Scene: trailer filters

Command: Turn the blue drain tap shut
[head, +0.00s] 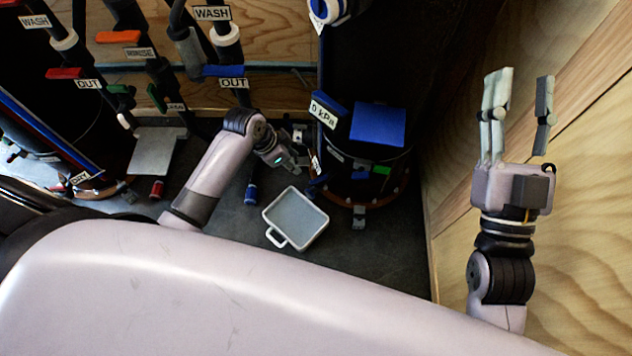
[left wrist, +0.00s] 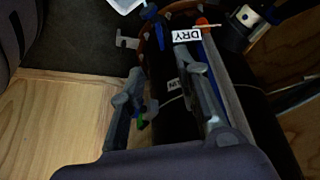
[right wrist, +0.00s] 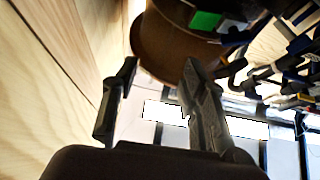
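A small blue tap (head: 318,184) sits low on the near-left side of the right black vessel (head: 345,95), close to the floor. A blue handle beside a DRY label in the left wrist view (left wrist: 151,12) looks like the same tap. Its exact handle angle is too small to tell. My left gripper (head: 288,162) is beside this vessel, just above and left of the tap. In the left wrist view its fingers (left wrist: 160,70) are apart, and the blue handle lies beyond their tips. My right gripper (head: 522,80) is open and empty, raised by the wooden wall; its fingers also show apart in the right wrist view (right wrist: 155,85).
Labelled pipes with coloured handles fill the back left. The plywood wall (head: 580,220) closes off the right.

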